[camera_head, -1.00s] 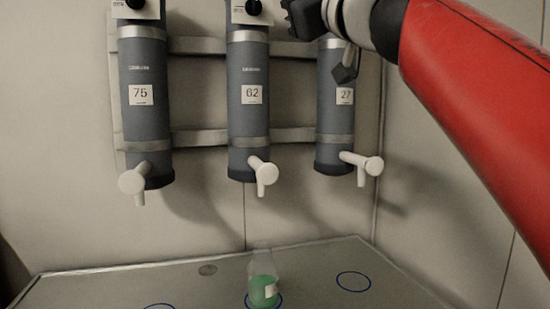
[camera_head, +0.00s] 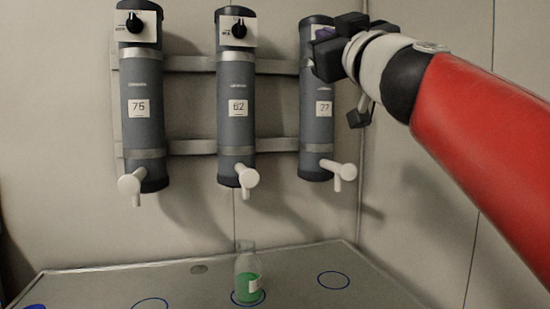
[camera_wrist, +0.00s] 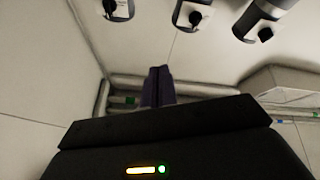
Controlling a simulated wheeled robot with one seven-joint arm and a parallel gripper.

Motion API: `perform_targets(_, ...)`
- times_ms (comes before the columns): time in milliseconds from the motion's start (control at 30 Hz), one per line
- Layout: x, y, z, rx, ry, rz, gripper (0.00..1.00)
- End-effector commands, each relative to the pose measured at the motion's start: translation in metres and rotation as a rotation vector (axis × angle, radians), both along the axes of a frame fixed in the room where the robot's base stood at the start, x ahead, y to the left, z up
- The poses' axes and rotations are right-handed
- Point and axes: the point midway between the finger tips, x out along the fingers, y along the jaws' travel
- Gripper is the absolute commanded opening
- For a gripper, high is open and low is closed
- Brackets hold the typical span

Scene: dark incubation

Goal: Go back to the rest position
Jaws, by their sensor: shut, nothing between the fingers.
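My gripper (camera_head: 322,54) is at the upper right of the head view, in front of the top of the right cylinder. In the wrist view its two dark fingers (camera_wrist: 158,86) are together, with nothing visible between them. My red arm reaches in from the right. A clear bottle (camera_head: 247,277) with green liquid and a pale label stands upright on the bench at the middle blue ring, apart from my gripper.
Three grey cylinders, marked 75 (camera_head: 141,130), 62 (camera_head: 237,128) and 27 (camera_head: 318,130), hang on wall rails with white taps below. Blue rings mark the bench (camera_head: 200,284); the right ring (camera_head: 334,280) is empty. A pale wall stands on the right.

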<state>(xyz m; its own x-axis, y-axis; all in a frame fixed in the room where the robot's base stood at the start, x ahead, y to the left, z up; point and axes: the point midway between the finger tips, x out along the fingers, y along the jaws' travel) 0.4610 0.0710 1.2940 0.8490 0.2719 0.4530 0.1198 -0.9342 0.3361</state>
Motion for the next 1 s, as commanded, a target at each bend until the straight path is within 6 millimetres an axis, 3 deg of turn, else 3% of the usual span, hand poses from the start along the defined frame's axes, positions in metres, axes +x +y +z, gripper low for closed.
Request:
perform_targets(167,0.004,-0.038,-0.048,0.099,0.098,-0.132,0.00)
perform_targets(267,0.005,-0.066,-0.098,0.157,0.214,-0.241,0.00)
perform_targets(400,-0.006,-0.099,-0.197,0.215,0.460,-0.391,0.00)
perform_targets(500,-0.023,-0.112,-0.271,0.228,0.655,-0.464,0.00)
perform_targets(667,-0.066,-0.115,-0.386,0.220,0.984,-0.516,0.00)
perform_targets(800,-0.115,-0.103,-0.474,0.198,1.258,-0.493,0.00)
perform_targets(900,-0.147,-0.090,-0.519,0.184,1.411,-0.451,0.00)
perform_targets(1000,-0.170,-0.079,-0.547,0.174,1.516,-0.408,0.00)
